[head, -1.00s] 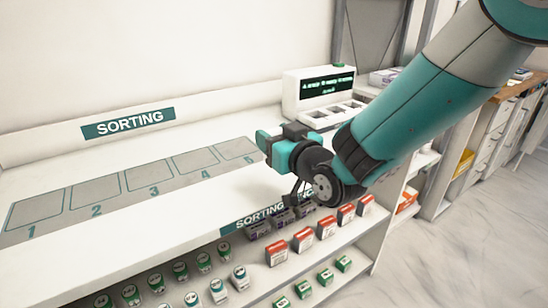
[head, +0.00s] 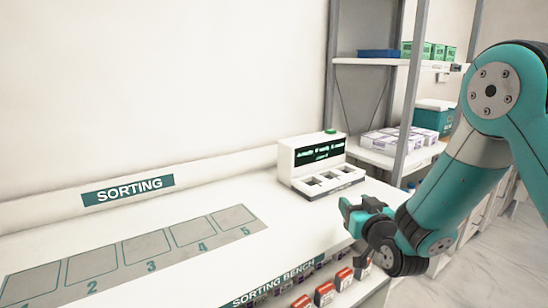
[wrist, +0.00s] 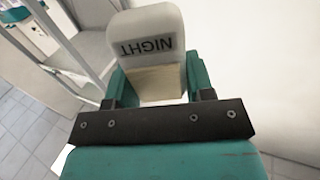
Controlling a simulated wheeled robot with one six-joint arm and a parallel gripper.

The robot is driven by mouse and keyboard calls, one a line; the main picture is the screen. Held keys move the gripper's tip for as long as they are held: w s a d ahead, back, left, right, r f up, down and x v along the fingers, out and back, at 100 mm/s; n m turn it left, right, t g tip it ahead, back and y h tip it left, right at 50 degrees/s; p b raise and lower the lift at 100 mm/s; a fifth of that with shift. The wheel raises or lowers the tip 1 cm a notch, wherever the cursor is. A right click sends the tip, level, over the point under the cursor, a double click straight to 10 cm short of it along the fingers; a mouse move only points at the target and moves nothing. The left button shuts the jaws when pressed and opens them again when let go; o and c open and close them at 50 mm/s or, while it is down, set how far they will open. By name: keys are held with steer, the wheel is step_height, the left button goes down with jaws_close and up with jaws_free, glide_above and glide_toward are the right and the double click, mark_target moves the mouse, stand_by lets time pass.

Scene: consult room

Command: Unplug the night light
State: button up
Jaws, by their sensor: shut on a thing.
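My gripper (wrist: 158,92) is shut on the night light (wrist: 152,25), a pale block with a dark label reading NIGHT, upside down in the wrist view. The light sits between the two teal fingers, and no socket or wall plate shows touching it. In the head view my gripper (head: 358,212) is over the right end of the sorting bench, in front of the white console. The night light cannot be made out there.
The white sorting bench (head: 190,275) has several numbered grey squares. A white console (head: 318,165) with a green-text screen stands at its right end. A metal shelf unit (head: 400,62) holds boxes behind. Small boxes (head: 325,290) line the shelf below the bench.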

steer(key=s+d+f+h, duration=0.1)
steer(key=d, duration=0.2)
steer(key=s+d+f+m+h+p, duration=0.1)
steer(key=d+f, duration=0.1)
steer(key=d, duration=0.2)
steer(key=d+f+m+h, duration=0.1)
steer(key=d, duration=0.2)
steer(key=shift+s+d+f+p, duration=0.3)
steer(key=shift+s+d+p, duration=0.05)
steer(key=shift+s, duration=0.05)
steer(key=shift+c, duration=0.9)
steer(key=o, duration=1.2)
steer(key=shift+o, duration=0.2)
steer(key=shift+a, duration=0.1)
